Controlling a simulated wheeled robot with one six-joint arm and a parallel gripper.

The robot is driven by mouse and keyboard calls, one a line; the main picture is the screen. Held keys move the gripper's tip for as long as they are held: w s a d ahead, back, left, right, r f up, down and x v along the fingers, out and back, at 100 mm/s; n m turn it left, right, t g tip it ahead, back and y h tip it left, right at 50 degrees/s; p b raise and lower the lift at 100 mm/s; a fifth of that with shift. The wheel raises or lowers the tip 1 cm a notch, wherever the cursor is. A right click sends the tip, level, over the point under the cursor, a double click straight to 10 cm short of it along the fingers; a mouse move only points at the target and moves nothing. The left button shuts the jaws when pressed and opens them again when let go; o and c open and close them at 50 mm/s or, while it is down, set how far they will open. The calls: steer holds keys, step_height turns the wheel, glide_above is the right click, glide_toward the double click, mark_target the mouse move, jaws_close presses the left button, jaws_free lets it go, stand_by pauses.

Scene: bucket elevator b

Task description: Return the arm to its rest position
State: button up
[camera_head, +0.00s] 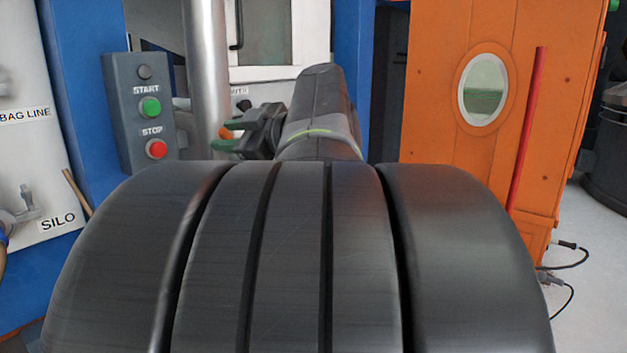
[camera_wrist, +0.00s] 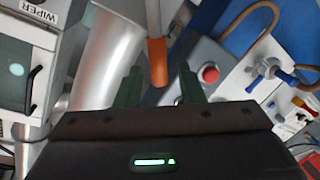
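My gripper (camera_head: 222,146) shows in the camera_head view at the end of my dark arm, partly hidden by the arm's links. Its green fingers point left. In the wrist view my gripper (camera_wrist: 159,76) has its two green fingers spread apart. The orange end of a grey rod (camera_wrist: 157,62) appears between them, with space on both sides; I cannot tell its depth from the fingers. An orange end also shows beside the fingers in the camera_head view (camera_head: 230,131). Nothing is held.
A control box (camera_head: 121,120) with green START and red STOP buttons stands left of my gripper. A silver pipe (camera_head: 206,70) rises behind it. An orange cabinet (camera_head: 440,110) with an oval window and red bar stands right. SILO and BAG LINE panels (camera_head: 35,150) are far left.

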steer(key=v, duration=1.2)
steer(key=x, duration=1.3)
steer(key=shift+w+a, duration=0.1)
steer(key=shift+a, duration=0.2)
steer(key=shift+w+r+p, duration=0.15)
steer(key=shift+r+p, duration=0.1)
steer(key=shift+p, duration=0.35)
steer(key=shift+w+d+r+m+p, duration=0.1)
steer(key=shift+d+r+m+p, duration=0.15)
steer(key=shift+p, duration=0.65)
steer(key=shift+w+f+m+p, duration=0.1)
steer(key=shift+m+p, duration=0.15)
steer(key=shift+p, duration=0.25)
steer(key=shift+f, duration=0.2)
